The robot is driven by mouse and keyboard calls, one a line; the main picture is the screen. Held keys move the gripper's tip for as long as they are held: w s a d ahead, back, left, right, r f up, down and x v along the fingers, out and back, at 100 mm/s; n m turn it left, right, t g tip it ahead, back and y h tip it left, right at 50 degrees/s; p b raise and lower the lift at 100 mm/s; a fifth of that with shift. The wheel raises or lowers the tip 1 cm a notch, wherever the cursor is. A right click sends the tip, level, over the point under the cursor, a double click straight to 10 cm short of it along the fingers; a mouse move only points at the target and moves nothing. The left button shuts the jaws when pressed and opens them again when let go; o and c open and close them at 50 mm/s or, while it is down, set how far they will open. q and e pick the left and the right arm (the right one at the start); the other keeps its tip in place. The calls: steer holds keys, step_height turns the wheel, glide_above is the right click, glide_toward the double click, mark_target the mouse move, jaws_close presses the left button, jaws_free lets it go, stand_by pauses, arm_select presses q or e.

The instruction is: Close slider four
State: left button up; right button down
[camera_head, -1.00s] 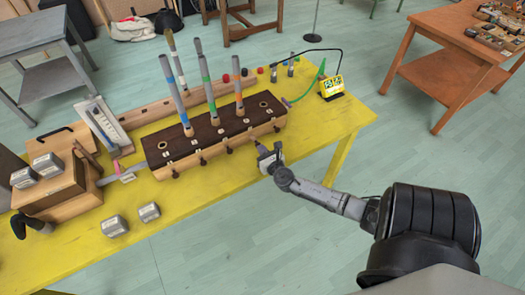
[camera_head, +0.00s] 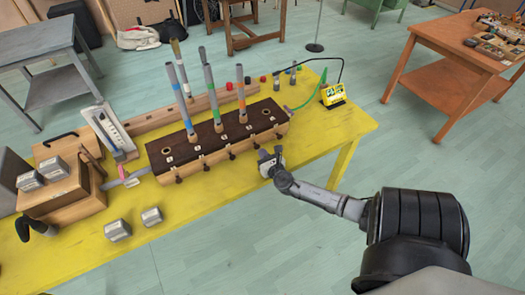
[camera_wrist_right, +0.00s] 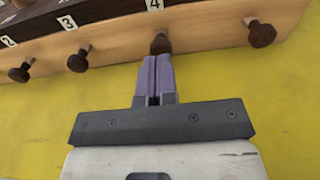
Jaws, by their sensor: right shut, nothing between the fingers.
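Slider four is a dark round knob (camera_wrist_right: 160,43) below the label "4" on the front of the long wooden box (camera_head: 241,150). In the right wrist view, my right gripper (camera_wrist_right: 158,62) is shut and empty. Its purple fingertips are at the near side of this knob and seem to touch it. No clear stem shows behind knob four. The knob under label 3 (camera_wrist_right: 78,62) and the one right of four (camera_wrist_right: 262,34) stand out on visible stems. In the head view, my right gripper (camera_head: 264,153) is at the box's front, near its right part. My left gripper is not in view.
The box stands on a yellow table (camera_head: 200,205). Coloured tubes (camera_head: 210,90) rise from its dark top. Two metal blocks (camera_head: 118,230) lie at the front left. A yellow device (camera_head: 333,94) stands at the right. The tabletop before the box is mostly clear.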

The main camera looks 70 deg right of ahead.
steer(key=v, duration=0.7)
steer(key=shift+d+f+p, duration=0.1)
steer(key=shift+f+p, duration=0.2)
steer(key=shift+f, duration=0.05)
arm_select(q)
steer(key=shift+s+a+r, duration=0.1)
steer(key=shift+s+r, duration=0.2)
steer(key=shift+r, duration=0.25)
arm_select(e)
steer(key=v, duration=0.5)
steer(key=shift+r, duration=0.15)
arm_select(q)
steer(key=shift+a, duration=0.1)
